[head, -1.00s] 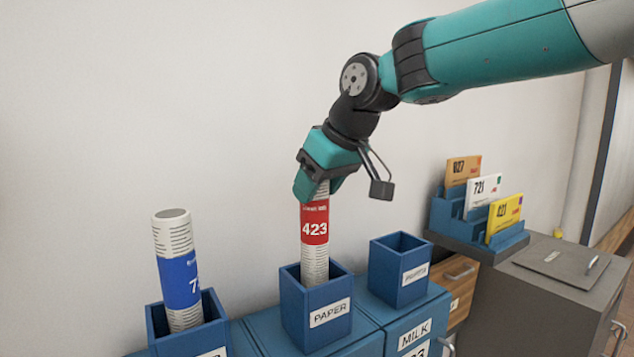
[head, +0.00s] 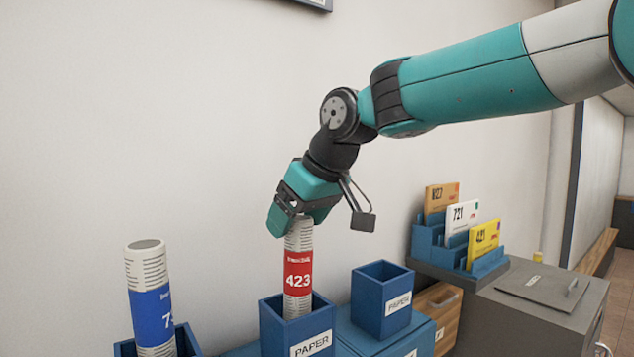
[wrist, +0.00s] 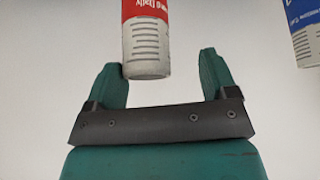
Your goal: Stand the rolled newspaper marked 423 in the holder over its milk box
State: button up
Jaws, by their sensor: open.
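The rolled newspaper marked 423 (head: 298,272), white with a red band, stands nearly upright in the middle blue PAPER holder (head: 311,345). Its lower end is hidden inside. My gripper (head: 288,228) is open at the newspaper's top end, tilted over it. In the wrist view, the newspaper's end (wrist: 146,50) shows between the open fingers (wrist: 160,70), closer to the left one. I cannot tell whether a finger touches it. The box under this holder is mostly below the picture, so its number is not readable.
An empty blue PAPER holder (head: 382,305) stands at right. A blue-banded newspaper (head: 150,305) leans in a holder at left. Farther right, a blue rack (head: 427,242) holds three numbered cards beside a grey cabinet (head: 530,310). The white wall is close behind.

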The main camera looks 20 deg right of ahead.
jog(key=p+v, duration=0.2)
jog(key=v, duration=1.4)
jog(key=shift+d+r, duration=0.15)
jog(key=shift+r, duration=0.15)
jog(key=shift+s, duration=0.15)
jog(key=s+a+f+g+b, duration=0.1)
jog(key=s+a+f+b, duration=0.1)
jog(key=f, duration=0.8)
jog(key=s+a+f+n+g+y+b, duration=0.1)
jog(key=s+a+f+g+b, duration=0.1)
jog(key=f, duration=0.8)
jog(key=s+a+f+g+b, duration=0.1)
jog(key=s+a+f+b, duration=0.3)
jog(key=s+f, duration=0.3)
notch_tip(320, 180, down, 3)
jog(key=shift+s+a+f+g+y, duration=0.15)
jog(key=shift+s+a+g+y, duration=0.15)
jog(key=shift+s+a+g, duration=0.15)
jog(key=shift+n+g, duration=0.4)
jog(key=shift+g, duration=0.15)
jog(key=s+f, duration=0.1)
jog(key=f, duration=0.1)
jog(key=s+f+b, duration=0.1)
jog(key=s+f, duration=0.3)
jog(key=f, duration=0.1)
jog(key=shift+s+b, duration=0.15)
jog(key=shift+b, duration=0.2)
jog(key=shift+c, duration=0.2)
